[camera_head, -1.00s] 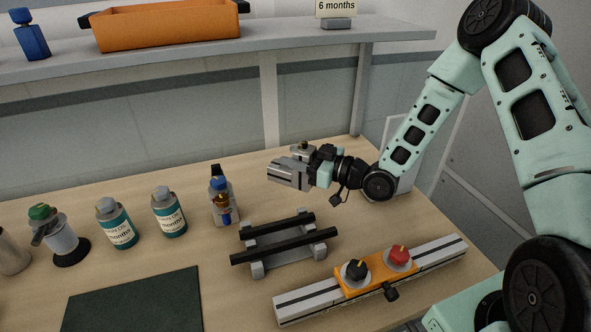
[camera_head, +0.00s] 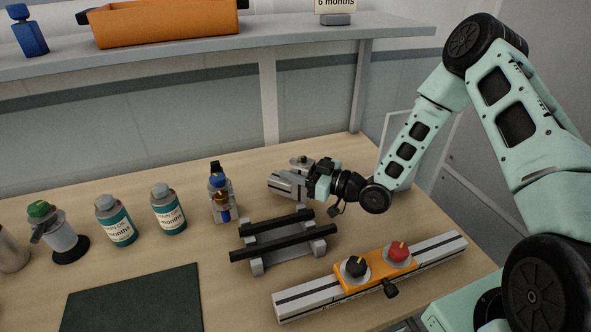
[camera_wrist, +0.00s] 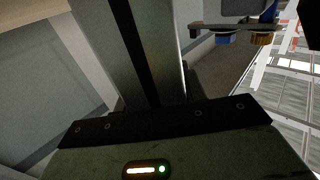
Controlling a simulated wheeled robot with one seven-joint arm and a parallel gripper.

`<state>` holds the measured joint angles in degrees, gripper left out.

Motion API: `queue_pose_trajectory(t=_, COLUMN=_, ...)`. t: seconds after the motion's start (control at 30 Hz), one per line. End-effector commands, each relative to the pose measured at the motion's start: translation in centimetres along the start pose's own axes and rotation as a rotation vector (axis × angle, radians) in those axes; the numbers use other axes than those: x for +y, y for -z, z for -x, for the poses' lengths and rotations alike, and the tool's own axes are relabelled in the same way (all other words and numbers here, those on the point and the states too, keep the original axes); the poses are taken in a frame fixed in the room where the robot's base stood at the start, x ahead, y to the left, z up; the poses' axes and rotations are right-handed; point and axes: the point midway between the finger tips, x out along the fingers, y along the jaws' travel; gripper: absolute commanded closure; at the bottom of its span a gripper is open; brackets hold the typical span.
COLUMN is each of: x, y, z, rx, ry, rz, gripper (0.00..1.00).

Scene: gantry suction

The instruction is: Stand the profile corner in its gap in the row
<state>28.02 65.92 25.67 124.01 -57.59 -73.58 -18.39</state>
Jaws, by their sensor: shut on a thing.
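My gripper (camera_head: 296,184) is shut on a grey, slotted metal piece, which I take to be the profile corner (camera_head: 282,184). It points left, lying roughly level, behind the black-railed rack; I cannot tell its exact height above the table. In the wrist view the piece's grey face with a dark slot (camera_wrist: 158,50) fills the upper middle. The row along the table holds a green-topped dispenser (camera_head: 60,238), two teal-labelled bottles (camera_head: 117,224) (camera_head: 168,212) and a grey stand with blue and amber parts (camera_head: 222,196). I cannot make out the gap for certain.
A rack with two black rails (camera_head: 285,240) stands just in front of my gripper. A metal rail with an orange plate and knobs (camera_head: 290,306) lies at the front right. A dark mat (camera_head: 135,302) lies front left. The shelf (camera_head: 275,38) carries an orange bin (camera_head: 165,24).

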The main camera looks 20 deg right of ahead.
Motion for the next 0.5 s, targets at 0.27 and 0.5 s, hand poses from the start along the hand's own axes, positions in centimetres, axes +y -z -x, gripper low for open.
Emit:
queue_pose_trajectory(t=0.27, x=0.00, y=-0.33, z=0.00, rx=0.000, ry=0.000, rz=0.000, gripper=0.45)
queue_pose_trajectory(t=0.5, x=0.00, y=-0.33, z=0.00, rx=0.000, ry=0.000, rz=0.000, gripper=0.37)
